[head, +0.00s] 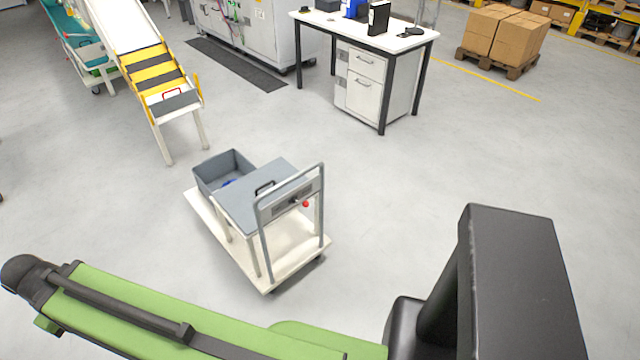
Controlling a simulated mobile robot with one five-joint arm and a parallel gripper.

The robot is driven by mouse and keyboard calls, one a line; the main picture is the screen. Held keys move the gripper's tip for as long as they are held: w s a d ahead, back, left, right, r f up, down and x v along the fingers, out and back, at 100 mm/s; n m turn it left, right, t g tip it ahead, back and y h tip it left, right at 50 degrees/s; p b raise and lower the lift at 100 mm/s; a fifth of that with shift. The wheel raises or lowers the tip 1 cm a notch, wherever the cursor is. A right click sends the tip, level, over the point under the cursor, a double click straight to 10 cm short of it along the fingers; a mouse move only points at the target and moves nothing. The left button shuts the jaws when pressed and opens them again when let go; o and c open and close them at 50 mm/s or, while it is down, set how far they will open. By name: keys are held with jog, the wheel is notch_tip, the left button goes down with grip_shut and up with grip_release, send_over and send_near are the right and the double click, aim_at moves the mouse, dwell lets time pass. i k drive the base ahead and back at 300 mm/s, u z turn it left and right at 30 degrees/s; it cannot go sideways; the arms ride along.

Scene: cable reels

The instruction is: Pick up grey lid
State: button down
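A flat grey panel with a black handle, which looks like the grey lid (243,204), lies on the raised top of a white cart (292,256) in the middle of the head view. The cart's metal push bar rises at its near right side. A second flat piece, a dark grey plate with a red handle (177,104), lies at the foot of the yellow-stepped chute. I cannot tell for certain which one is called the lid. My green arm crosses the bottom of the view. My gripper is not in view.
An open grey bin (222,170) with something blue inside stands at the cart's far left end. A red knob (306,204) is on the cart's near side. A white desk (365,35) stands behind, with a chute (128,28) at upper left. Floor around the cart is clear.

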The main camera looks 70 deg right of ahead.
aim_at(237, 199)
jog(key=u, duration=0.15)
jog(key=k, duration=0.1)
jog(key=z, duration=2.2)
jog(key=k, duration=0.9)
jog(key=u, duration=0.15)
jog(key=i, duration=0.9)
jog(key=u, duration=0.8)
jog(key=i, duration=0.7)
jog(key=z, duration=0.1)
